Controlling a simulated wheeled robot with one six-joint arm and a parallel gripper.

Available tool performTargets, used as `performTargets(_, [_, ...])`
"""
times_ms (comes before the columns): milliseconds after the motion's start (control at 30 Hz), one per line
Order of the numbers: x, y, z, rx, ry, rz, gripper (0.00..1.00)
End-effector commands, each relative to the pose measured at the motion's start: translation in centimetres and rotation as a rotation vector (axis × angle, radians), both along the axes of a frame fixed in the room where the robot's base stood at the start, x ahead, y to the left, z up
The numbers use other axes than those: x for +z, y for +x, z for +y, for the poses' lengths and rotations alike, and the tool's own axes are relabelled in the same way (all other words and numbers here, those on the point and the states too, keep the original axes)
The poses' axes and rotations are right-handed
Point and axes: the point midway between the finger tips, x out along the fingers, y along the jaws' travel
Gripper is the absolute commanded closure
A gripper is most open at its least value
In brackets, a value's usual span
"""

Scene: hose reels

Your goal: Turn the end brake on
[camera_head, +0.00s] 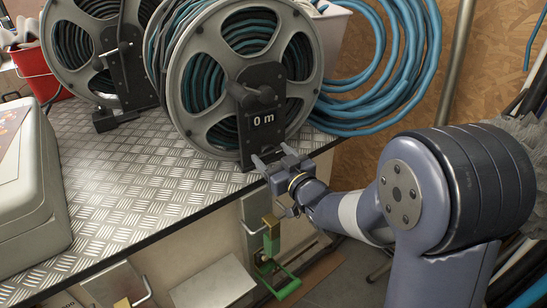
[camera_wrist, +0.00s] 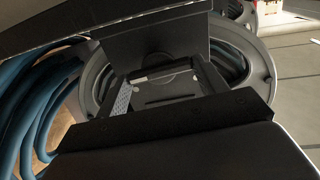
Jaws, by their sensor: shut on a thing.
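The nearer hose reel (camera_head: 200,105) stands upright at the bench edge, with a black front bracket marked "0 m" (camera_head: 263,120). My gripper (camera_head: 272,160) is at the foot of that bracket, its two fingers pointing at the reel. It is shut on a dark part low on the bracket, apparently the brake; the fingers hide most of it, so its position cannot be read. In the wrist view the reel's rim (camera_wrist: 262,62) shows behind dark plates that fill the middle. A second reel (camera_head: 50,50) behind has a black foot piece (camera_head: 115,120) sticking out at its base.
The bench has a metal tread-plate top (camera_head: 130,185) with clear room in front of the reels. A grey case (camera_head: 30,190) sits at the left. A green-handled item (camera_head: 280,280) is below the bench edge.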

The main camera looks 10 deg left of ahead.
Motion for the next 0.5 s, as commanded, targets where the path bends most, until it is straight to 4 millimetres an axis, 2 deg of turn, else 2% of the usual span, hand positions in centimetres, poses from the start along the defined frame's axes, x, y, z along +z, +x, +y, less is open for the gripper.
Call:
performTargets(433, [-0.01, -0.01, -0.01, 0.001, 0.056, 0.049, 0.55])
performTargets(467, [-0.01, -0.01, -0.01, 0.0, 0.056, 0.049, 0.31])
performTargets(500, [-0.02, -0.01, -0.01, 0.0, 0.056, 0.049, 0.28])
